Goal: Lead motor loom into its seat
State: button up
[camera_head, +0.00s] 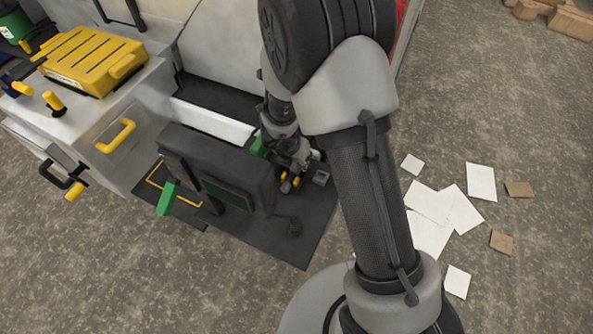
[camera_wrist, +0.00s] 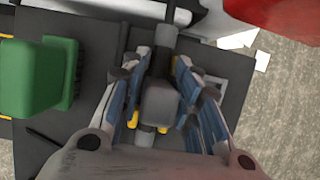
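My gripper (camera_wrist: 168,90) points down at the dark panel, its two blue-padded fingers apart. A grey block (camera_wrist: 160,103), which may be the motor loom's plug, shows between the fingers with yellow bits beside it. Narrow gaps seem to show on both sides, so I see no clear grip on it. In the head view, my gripper (camera_head: 290,160) is beside the right end of the dark box-shaped unit (camera_head: 225,165), low over the dark mat (camera_head: 305,235). Yellow bits show at its fingertips. The seat cannot be made out for certain.
A green block (camera_wrist: 32,75) stands left of my fingers. A small grey box (camera_head: 321,178) lies right of my gripper. A white cabinet with a yellow handle (camera_head: 117,137) carries a yellow case (camera_head: 90,60). Papers (camera_head: 430,220) lie on the open floor at right.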

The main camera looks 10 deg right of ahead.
jog(key=shift+s+r, duration=0.15)
jog(key=shift+p+v, duration=1.2)
jog(key=shift+v, duration=0.35)
jog(key=shift+a, duration=0.1)
jog(key=shift+o, duration=0.4)
jog(key=o, duration=0.5)
jog(key=shift+c, duration=0.4)
jog(key=c, duration=0.5)
jog(key=shift+r, duration=0.1)
